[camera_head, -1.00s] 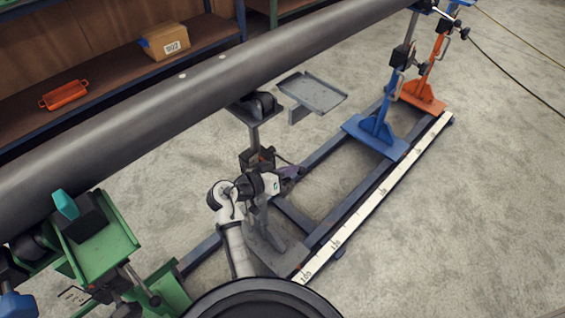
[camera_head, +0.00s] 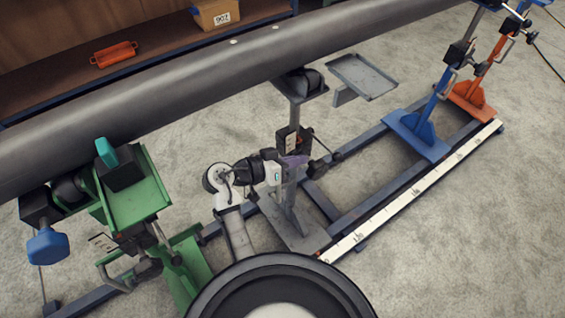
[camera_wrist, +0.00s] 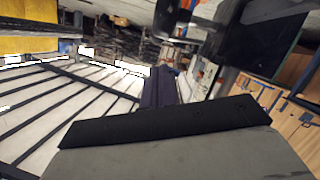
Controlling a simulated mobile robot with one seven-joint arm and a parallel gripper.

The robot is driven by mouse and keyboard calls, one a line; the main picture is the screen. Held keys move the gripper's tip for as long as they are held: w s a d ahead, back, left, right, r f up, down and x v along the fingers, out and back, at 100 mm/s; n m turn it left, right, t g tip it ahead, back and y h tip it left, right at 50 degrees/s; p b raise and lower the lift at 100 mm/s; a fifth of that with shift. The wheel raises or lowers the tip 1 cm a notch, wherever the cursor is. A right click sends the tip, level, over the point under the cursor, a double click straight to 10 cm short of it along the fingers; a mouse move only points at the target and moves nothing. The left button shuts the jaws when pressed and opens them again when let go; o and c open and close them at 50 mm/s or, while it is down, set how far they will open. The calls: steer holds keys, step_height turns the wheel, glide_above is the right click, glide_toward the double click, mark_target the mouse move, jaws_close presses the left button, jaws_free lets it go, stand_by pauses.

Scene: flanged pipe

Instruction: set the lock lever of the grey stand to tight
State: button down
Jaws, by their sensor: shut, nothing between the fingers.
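The grey stand (camera_head: 288,205) rises from the floor frame in the middle of the head view, under the pipe. A dark lock block (camera_head: 283,141) sits on its post, below the roller head. A thin dark lever with a black knob (camera_head: 337,156) reaches out to the right of the block; I cannot read its setting. My gripper (camera_head: 298,161) is shut and empty, just below the block and in front of the post. Its purple fingers overlap the post in the picture; contact cannot be told. A finger (camera_wrist: 160,90) shows in the wrist view, pointing away.
The long grey pipe (camera_head: 200,88) crosses above the stand. A grey tray (camera_head: 362,76) is at its upper right. A green stand (camera_head: 140,195) is at left; blue (camera_head: 418,130) and orange (camera_head: 470,95) stands are at right. A white scale rail (camera_head: 410,195) runs along the frame.

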mark_target(327, 148)
steer(key=shift+v, duration=2.3)
steer(key=shift+w+r, duration=0.1)
steer(key=w+d+r+g+y+p, duration=0.1)
steer(key=w+d+r+g+p, duration=0.1)
steer(key=p, duration=0.8)
steer(key=w+d+g, duration=0.1)
steer(key=w+d, duration=0.1)
steer(key=w, duration=0.1)
steer(key=shift+m+g+y, duration=0.3)
steer(key=shift+g, duration=0.1)
steer(key=shift+w+d, duration=0.1)
steer(key=p+x, duration=0.2)
steer(key=x, duration=0.7)
steer(key=shift+d+f, duration=0.25)
steer(key=shift+d, duration=0.1)
steer(key=shift+f, duration=0.1)
